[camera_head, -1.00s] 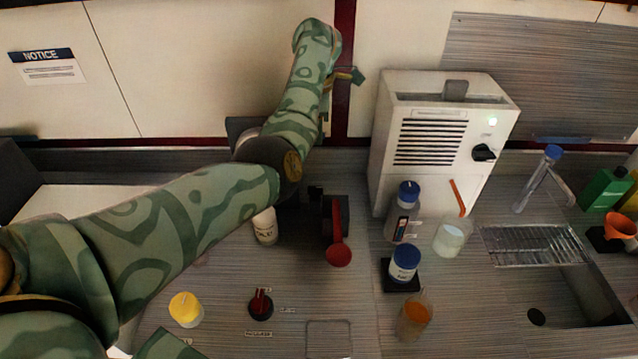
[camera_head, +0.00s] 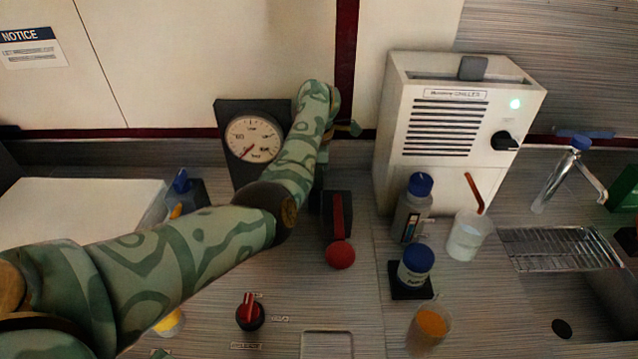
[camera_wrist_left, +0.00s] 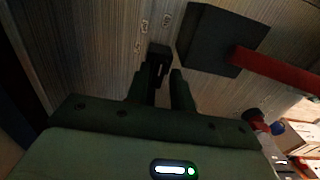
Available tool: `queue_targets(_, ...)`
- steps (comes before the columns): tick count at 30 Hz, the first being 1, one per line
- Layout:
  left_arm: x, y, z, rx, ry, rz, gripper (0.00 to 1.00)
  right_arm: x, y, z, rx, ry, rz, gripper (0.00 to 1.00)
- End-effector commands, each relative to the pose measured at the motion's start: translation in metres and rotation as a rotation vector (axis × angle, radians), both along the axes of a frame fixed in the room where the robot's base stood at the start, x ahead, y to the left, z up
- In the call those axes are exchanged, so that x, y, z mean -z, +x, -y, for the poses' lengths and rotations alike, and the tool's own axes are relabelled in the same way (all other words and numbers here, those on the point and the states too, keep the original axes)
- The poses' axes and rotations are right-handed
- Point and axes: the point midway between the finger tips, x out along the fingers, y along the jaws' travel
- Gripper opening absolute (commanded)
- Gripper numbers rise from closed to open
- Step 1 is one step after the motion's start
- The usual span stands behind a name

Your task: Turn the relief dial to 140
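In the left wrist view, a black knob (camera_wrist_left: 158,58) with small printed labels beside it stands on the panel, and I take it for the relief dial. Its labels are too small to read. My left gripper (camera_wrist_left: 160,80) is at this knob, its two fingers apart with the knob between their tips. I cannot tell whether they touch it. In the head view my left arm hides this knob and most of the gripper. A round gauge (camera_head: 253,138) on a black stand shows left of the arm. My right gripper is in neither current view.
A red lever (camera_head: 338,225) on a black base is close right of the gripper. A red-and-black knob (camera_head: 250,312) is nearer the front.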

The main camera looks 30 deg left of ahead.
Motion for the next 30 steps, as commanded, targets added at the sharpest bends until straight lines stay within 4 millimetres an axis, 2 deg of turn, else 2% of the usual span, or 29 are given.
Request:
queue_targets(3,0.0120,-0.0001,-0.0002,0.001,0.000,-0.001,0.24,0.0058,-0.0012,-0.0014,0.001,0.002,-0.003,0.36)
queue_targets(13,0.0133,0.0000,-0.0002,0.001,0.000,0.001,0.24,0.0058,-0.0010,-0.0077,0.003,0.010,-0.002,0.36)
queue_targets(15,0.0133,0.0000,-0.0002,0.001,0.000,0.001,0.04,0.0058,-0.0010,-0.0076,0.003,0.010,-0.002,0.36)
queue_targets(16,0.0133,0.0000,-0.0002,0.001,0.000,0.000,0.00,0.0058,-0.0010,-0.0075,0.003,0.010,-0.002,0.36)
queue_targets(30,0.0129,0.0007,-0.0003,-0.077,-0.001,0.000,0.00,0.0057,-0.0006,-0.0033,0.002,0.004,-0.002,0.36)
